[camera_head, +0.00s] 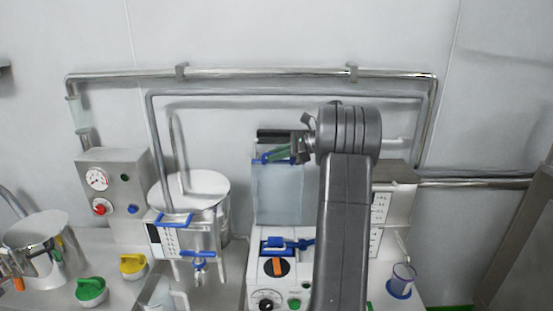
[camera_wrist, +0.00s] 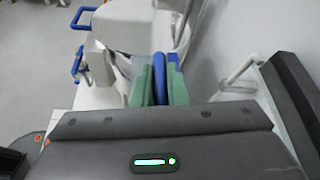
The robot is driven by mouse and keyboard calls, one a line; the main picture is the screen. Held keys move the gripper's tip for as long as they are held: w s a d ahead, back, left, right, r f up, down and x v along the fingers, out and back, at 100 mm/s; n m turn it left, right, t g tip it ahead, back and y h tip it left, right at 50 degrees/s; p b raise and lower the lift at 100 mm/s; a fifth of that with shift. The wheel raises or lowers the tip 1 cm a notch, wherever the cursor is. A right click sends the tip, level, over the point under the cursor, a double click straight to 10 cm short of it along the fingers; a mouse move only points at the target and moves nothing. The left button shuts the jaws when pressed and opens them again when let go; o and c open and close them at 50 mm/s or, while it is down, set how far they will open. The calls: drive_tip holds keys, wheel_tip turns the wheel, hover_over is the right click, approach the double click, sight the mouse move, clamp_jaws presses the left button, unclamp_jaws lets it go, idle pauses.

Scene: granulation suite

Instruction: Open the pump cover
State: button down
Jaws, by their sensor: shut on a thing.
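The pump (camera_head: 256,282) is a white unit with an orange switch and a black dial on its front, low in the middle of the head view. Its blue pump head (camera_head: 290,243) is exposed at the top. The pump cover (camera_head: 278,195) is a pale translucent panel standing upright above the pump head, raised. A blue handle (camera_head: 262,159) sits at its top edge. My gripper (camera_head: 281,154) comes from the right, its green fingers shut on that handle. In the wrist view the gripper (camera_wrist: 158,82) shows its green pads on both sides of the blue handle (camera_wrist: 160,68).
A steel pot (camera_head: 205,190) with a blue-handled box stands left of the pump. A grey control box (camera_head: 112,190) and green and yellow knobs (camera_head: 91,290) are further left. A clear cup on a blue base (camera_head: 401,280) is at the right. Pipes (camera_head: 260,73) run along the wall behind.

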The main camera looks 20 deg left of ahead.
drive_tip(key=shift+w+f, duration=0.35)
drive_tip(key=c, duration=1.6)
unclamp_jaws()
drive_tip(key=shift+o, duration=0.7)
drive_tip(key=shift+w, duration=0.1)
drive_tip(key=shift+r, duration=0.1)
drive_tip(key=b+v, duration=0.2)
drive_tip(key=v, duration=1.1)
drive_tip(key=shift+d, duration=0.3)
drive_tip(key=shift+r, duration=0.15)
drive_tip(key=shift+c, duration=0.2)
